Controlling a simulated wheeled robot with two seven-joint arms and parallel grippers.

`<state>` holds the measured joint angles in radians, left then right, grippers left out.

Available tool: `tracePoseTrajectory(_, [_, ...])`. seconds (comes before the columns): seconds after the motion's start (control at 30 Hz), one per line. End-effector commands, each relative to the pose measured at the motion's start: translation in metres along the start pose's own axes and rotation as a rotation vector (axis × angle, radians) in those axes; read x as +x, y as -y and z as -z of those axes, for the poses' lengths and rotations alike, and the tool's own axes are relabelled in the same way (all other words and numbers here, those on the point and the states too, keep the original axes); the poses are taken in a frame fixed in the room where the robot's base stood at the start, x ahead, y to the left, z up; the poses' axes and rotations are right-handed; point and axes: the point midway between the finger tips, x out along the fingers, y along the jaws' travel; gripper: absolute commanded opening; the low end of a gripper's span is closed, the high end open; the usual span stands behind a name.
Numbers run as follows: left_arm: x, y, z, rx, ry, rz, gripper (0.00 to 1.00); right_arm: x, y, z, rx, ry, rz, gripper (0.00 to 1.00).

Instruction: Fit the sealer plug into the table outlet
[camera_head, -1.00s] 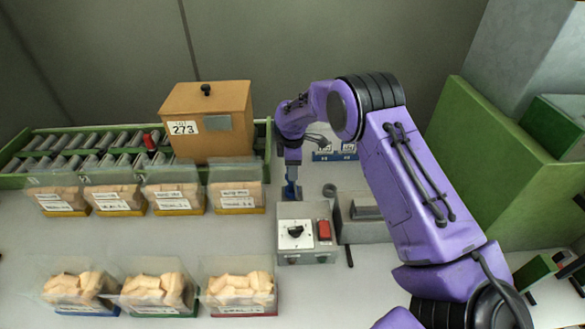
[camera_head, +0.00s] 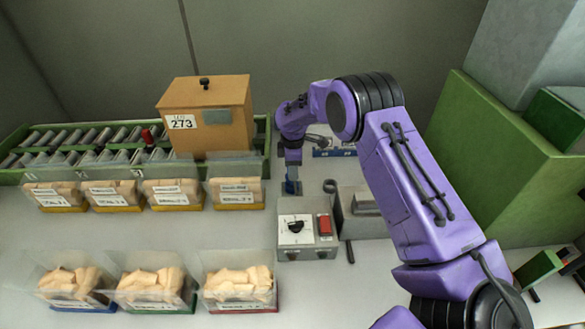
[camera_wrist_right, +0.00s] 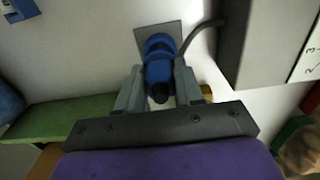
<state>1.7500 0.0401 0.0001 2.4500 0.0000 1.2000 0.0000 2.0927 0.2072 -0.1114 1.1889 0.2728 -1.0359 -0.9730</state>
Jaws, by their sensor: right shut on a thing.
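My right gripper (camera_wrist_right: 158,85) is shut on the blue sealer plug (camera_wrist_right: 158,52), one grey finger on each side of it. The plug has a dark round back end facing the wrist camera. Its far end is at the grey square plate of the table outlet (camera_wrist_right: 142,40). The plug hides the plate's middle, so I cannot tell how deep it sits. In the head view my right gripper (camera_head: 292,185) points down just behind the grey sealer control box (camera_head: 293,254), and the outlet is largely hidden there. My left gripper is not in view.
A dark cable (camera_wrist_right: 196,35) curves beside the plug. A brown box marked 273 (camera_head: 230,125) stands behind left, near a green roller rack (camera_head: 20,178). Several clear-fronted bins (camera_head: 238,278) stand left. A green block (camera_head: 490,160) is at right. The table's left middle is clear.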

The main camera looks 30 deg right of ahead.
Motion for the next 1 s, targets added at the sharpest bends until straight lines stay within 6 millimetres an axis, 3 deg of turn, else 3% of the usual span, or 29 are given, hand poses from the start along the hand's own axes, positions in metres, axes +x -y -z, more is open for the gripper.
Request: tracePoseTrajectory(1.0, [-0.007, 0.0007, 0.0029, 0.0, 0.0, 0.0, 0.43, -0.0004, 0.0, -0.0008, 0.0, 0.0, -0.001, 0.04])
